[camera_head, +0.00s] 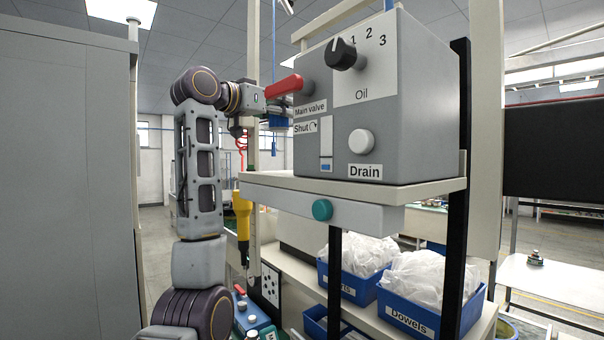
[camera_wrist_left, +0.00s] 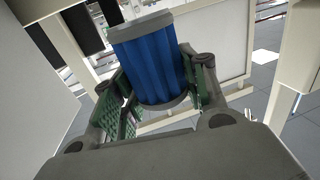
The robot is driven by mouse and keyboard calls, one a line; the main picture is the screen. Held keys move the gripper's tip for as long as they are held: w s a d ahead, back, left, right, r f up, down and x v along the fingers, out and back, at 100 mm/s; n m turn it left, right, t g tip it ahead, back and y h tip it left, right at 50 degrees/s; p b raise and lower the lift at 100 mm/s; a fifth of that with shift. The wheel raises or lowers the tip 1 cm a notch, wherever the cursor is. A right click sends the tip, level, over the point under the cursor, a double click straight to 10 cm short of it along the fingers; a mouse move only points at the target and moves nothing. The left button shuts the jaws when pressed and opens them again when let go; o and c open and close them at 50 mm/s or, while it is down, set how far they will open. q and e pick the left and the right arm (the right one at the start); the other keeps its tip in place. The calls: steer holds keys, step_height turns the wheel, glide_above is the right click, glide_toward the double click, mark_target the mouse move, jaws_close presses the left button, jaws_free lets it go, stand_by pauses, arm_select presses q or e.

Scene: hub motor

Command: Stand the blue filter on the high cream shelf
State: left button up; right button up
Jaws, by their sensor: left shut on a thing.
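The blue filter (camera_wrist_left: 152,62) is a ribbed blue cylinder with grey end caps. In the left wrist view it is held between the green pads of my left gripper (camera_wrist_left: 160,88), which is shut on it. In the head view my left gripper (camera_head: 279,108) is left of the grey control box, partly hidden behind the red valve handle, and a bit of blue filter (camera_head: 278,123) shows below it. The filter is in the air, above the level of the cream shelf (camera_head: 262,180), which carries the grey box. My right gripper is not in view.
The grey box (camera_head: 420,110) with its red handle (camera_head: 284,86) covers most of the visible shelf. A teal button (camera_head: 322,210) is on the shelf's front. Blue bins (camera_head: 405,313) of white bags stand below. A yellow tool (camera_head: 242,215) hangs beside my arm. A grey cabinet (camera_head: 65,170) stands left.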

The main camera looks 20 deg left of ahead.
mark_target(272, 130)
arm_select(q)
steer(key=shift+s, duration=0.1)
steer(key=shift+f, duration=2.95)
steer(key=shift+f, duration=0.1)
steer(key=shift+f, duration=1.95)
steer(key=shift+f, duration=0.15)
